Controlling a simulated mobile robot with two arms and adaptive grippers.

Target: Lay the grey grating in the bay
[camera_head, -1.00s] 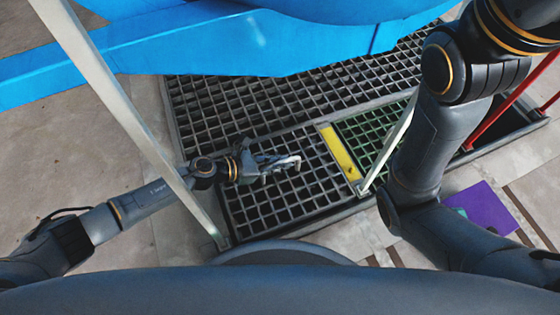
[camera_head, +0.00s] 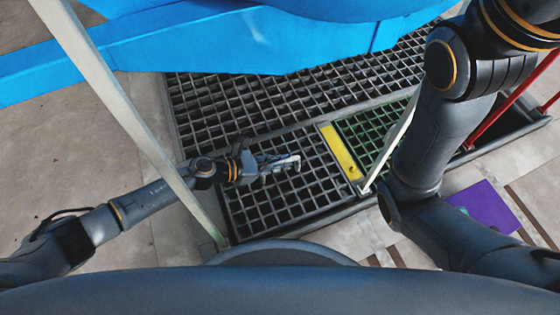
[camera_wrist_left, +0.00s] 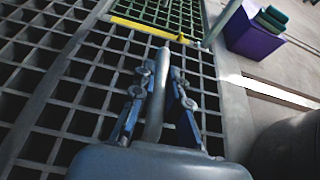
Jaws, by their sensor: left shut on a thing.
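The grey grating (camera_head: 300,203) is the near left panel of the floor. It lies within the bay's grey frame (camera_head: 335,209) and looks about level with its neighbours; I cannot tell whether it is fully seated. My left gripper (camera_head: 290,162) is over its upper middle, pointing right. In the left wrist view, the left gripper (camera_wrist_left: 160,75) has its blue fingers on both sides of a pale grey bar (camera_wrist_left: 156,95) and is shut on it. The bar seems to belong to the grating; the join is hidden. My right gripper is out of view.
A yellow strip (camera_head: 341,152) separates the grating from a green grating (camera_head: 375,135). A larger dark grating (camera_head: 240,105) lies behind, under a blue body (camera_head: 200,45). A pale post (camera_head: 105,90) stands by my left arm. Red rails (camera_head: 505,103) and a purple box (camera_head: 485,207) are right.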

